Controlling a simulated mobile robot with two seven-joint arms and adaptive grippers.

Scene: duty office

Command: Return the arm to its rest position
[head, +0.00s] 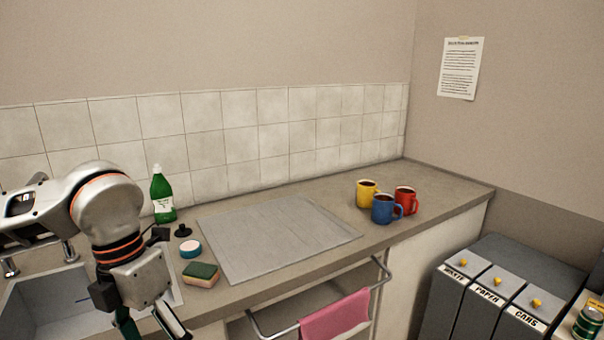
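My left arm comes in from the left and bends down over the sink and the front edge of the counter. My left gripper (148,322) is at the bottom edge of the head view, partly cut off, pointing down. Something dark green shows beside it, but I cannot tell what it is or whether it is held. The fingertips are hidden, so whether the gripper is open or shut does not show. My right arm and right gripper are not in view.
The sink (40,298) is under my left arm. A green bottle (162,196), a sponge (201,276) and a round tub (190,249) stand close by. A grey board (275,238) lies bare. Yellow (366,192), blue (384,210) and red (406,200) mugs stand right. A pink towel (335,316) hangs on a rail.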

